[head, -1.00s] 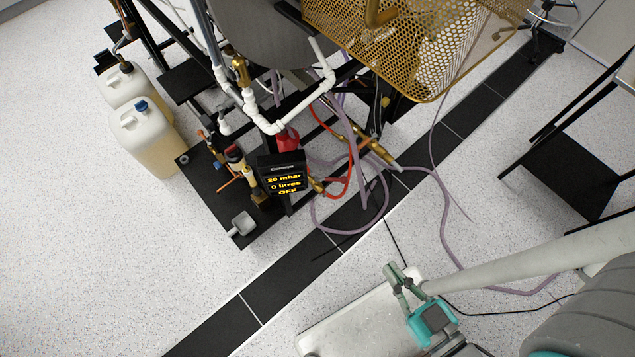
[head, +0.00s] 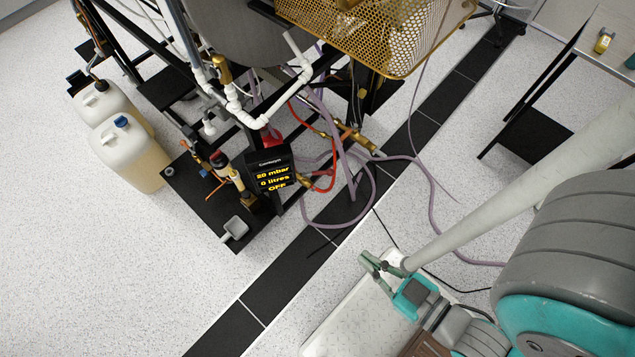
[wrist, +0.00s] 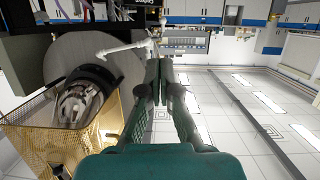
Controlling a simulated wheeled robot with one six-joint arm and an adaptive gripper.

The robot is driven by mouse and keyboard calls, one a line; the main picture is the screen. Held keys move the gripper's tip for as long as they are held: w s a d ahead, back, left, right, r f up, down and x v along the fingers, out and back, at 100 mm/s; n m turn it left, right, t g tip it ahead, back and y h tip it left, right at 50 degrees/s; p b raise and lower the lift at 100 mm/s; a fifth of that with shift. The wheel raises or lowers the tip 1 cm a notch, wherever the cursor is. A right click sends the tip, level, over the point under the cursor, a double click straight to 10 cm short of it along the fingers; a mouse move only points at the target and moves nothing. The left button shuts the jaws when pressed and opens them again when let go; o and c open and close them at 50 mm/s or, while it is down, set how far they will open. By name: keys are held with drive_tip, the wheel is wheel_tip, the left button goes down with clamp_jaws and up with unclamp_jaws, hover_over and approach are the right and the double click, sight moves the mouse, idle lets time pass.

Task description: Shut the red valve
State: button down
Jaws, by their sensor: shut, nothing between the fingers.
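Red parts show on the rig in the head view: a red body (head: 272,140) behind the black display, and red hoses (head: 325,180) with brass fittings to its right. A dark red cap (head: 219,158) tops a fitting left of the display. I cannot tell which of these, if any, is the red valve, or its position. My gripper (head: 370,262) is shut and empty, well to the lower right of the rig and apart from it. In the wrist view my gripper (wrist: 160,65) points away from me, with no red valve visible.
The display (head: 270,172) reads 20 mbar, 0 litres, OFF. Two jerrycans (head: 130,155) stand left of the rig. A perforated brass basket (head: 385,35) overhangs it. Purple hoses (head: 435,200) trail on the floor. A table (head: 600,50) stands at right. Floor at lower left is clear.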

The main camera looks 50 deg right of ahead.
drive_tip(key=w+f+n+g, duration=0.2)
drive_tip(key=w+f+n, duration=0.2)
drive_tip(key=f+n, duration=0.65)
drive_tip(key=n+g+h, duration=0.5)
drive_tip(key=n+h, duration=0.2)
drive_tip(key=n, duration=1)
approach(318, 173)
drive_tip(key=w+d+f, duration=0.3)
drive_tip(key=d+f, duration=0.1)
drive_tip(key=f, duration=0.1)
drive_tip(key=shift+s+d+f, duration=0.1)
drive_tip(key=shift+s, duration=0.05)
